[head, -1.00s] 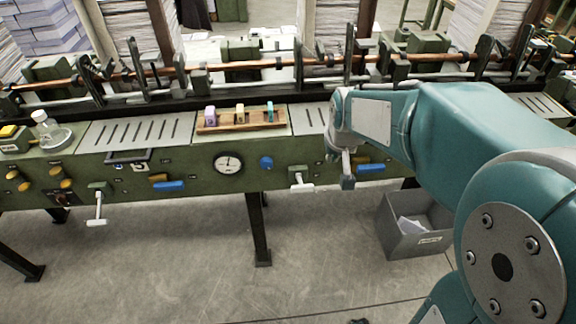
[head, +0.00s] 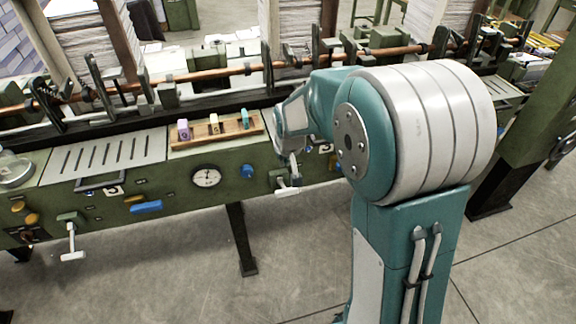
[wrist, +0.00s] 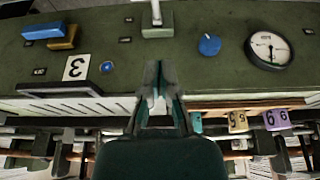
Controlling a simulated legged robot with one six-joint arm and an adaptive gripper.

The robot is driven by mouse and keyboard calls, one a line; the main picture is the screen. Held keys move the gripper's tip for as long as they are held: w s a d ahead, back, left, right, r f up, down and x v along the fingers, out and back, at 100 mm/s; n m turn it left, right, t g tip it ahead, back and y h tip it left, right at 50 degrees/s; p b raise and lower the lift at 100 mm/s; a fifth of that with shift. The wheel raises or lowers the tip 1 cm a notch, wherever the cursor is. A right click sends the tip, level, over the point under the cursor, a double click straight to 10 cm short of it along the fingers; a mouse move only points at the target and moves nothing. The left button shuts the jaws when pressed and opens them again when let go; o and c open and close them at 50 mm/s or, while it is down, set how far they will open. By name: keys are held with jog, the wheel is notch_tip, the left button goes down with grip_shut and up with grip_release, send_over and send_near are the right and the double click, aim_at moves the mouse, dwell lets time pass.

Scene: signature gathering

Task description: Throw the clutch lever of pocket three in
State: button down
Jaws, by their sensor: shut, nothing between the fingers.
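The clutch lever of pocket three (head: 285,189) is a pale T-shaped handle on the green front panel, right of the blue knob. In the wrist view its mount and part of the lever (wrist: 157,20) show at the top, beyond my fingertips. A white plate reading 3 (wrist: 75,67) is upside down there. My gripper (wrist: 158,68) is shut and empty, with its fingers pointing toward the lever. In the head view my gripper (head: 294,172) overlaps the lever's top; I cannot tell whether they touch.
A blue knob (head: 246,170) and a round gauge (head: 205,177) sit left of the lever. A wooden tray (head: 200,136) with small numbered blocks is above them. Another T lever (head: 72,242) hangs at the left. A blue handle (wrist: 43,31) and an orange one (wrist: 63,40) are near the plate.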

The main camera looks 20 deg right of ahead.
send_over(286, 189)
jog(key=w, duration=0.1)
jog(key=f, duration=0.7)
jog(key=shift+d+f, duration=0.2)
jog(key=shift+f, duration=0.15)
jog(key=shift+s+f, duration=0.3)
jog(key=shift+f, duration=0.25)
jog(key=shift+s+f, duration=0.3)
jog(key=shift+f, duration=0.2)
jog(key=shift+s+a+f, duration=0.2)
jog(key=shift+a+f, duration=0.25)
jog(key=shift+a, duration=0.05)
jog(key=shift+d, duration=0.35)
jog(key=shift+s+a+f, duration=0.1)
jog(key=shift+s+f, duration=0.05)
jog(key=shift+f, duration=0.05)
